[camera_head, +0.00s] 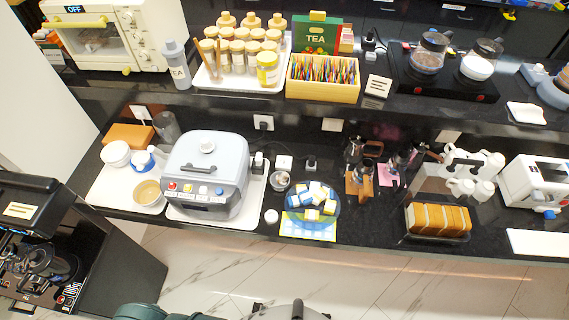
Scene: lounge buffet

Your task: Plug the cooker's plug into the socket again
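The cooker (204,172), a grey box with a rounded lid and coloured buttons, stands on a white tray on the lower black counter. A small dark plug-like piece (258,163) stands upright just right of it, and another (311,166) stands farther right; I cannot tell which is the cooker's plug. A wall socket (263,122) behind the cooker has something dark at its middle. A white wall socket (332,125) to its right looks empty. Neither gripper shows.
A glass jar (280,180) and a blue plate of cubes (312,205) stand right of the cooker. A bread loaf (438,219) lies farther right. The upper shelf (200,95) overhangs the counter's back. Floor (380,280) in front is clear.

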